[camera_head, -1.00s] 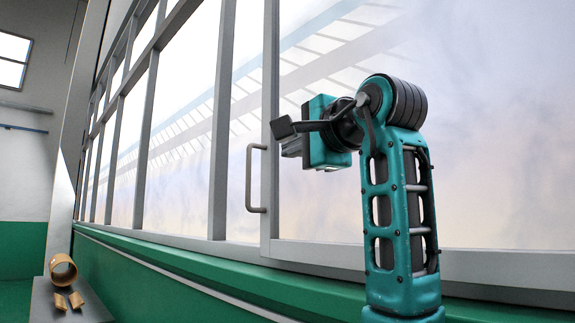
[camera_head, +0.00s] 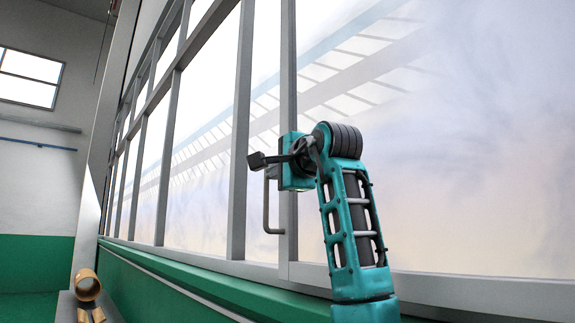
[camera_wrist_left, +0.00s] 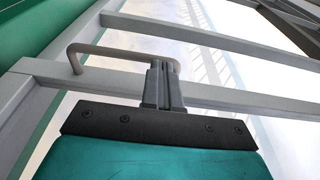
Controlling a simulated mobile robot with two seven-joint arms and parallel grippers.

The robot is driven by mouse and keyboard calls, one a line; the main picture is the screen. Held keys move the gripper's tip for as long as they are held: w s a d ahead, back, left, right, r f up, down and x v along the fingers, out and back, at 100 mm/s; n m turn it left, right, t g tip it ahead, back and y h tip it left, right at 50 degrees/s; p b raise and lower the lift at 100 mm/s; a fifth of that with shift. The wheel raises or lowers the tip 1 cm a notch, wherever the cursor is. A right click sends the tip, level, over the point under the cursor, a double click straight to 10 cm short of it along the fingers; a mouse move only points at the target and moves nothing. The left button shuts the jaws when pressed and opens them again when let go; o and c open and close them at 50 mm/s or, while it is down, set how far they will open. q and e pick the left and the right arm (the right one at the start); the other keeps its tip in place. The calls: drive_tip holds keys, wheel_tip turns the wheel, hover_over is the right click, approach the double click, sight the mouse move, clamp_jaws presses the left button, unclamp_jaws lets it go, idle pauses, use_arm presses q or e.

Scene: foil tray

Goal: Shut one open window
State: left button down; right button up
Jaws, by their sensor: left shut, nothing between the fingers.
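The window pane (camera_head: 420,180) has a grey upright frame (camera_head: 288,80) at its left edge, with a bent grey bar handle (camera_head: 266,212) on it. The handle also shows in the left wrist view (camera_wrist_left: 110,50). My left gripper (camera_head: 272,170) is at the handle's upper end and hides that end in the head view. In the left wrist view, the left gripper's fingers (camera_wrist_left: 162,68) are shut together, with their tips overlapping one end of the handle. Whether they touch it I cannot tell. My right gripper is in neither view.
Grey mullions (camera_head: 242,130) divide the glazing to the left. A green sill (camera_head: 200,284) runs below the window. A grey surface with a tan ring (camera_head: 88,284) and small tan pieces (camera_head: 97,314) stands at the lower left.

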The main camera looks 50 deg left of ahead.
use_arm(q)
drive_tip(key=shift+w+a, duration=0.1)
drive_tip(key=shift+a, duration=0.4)
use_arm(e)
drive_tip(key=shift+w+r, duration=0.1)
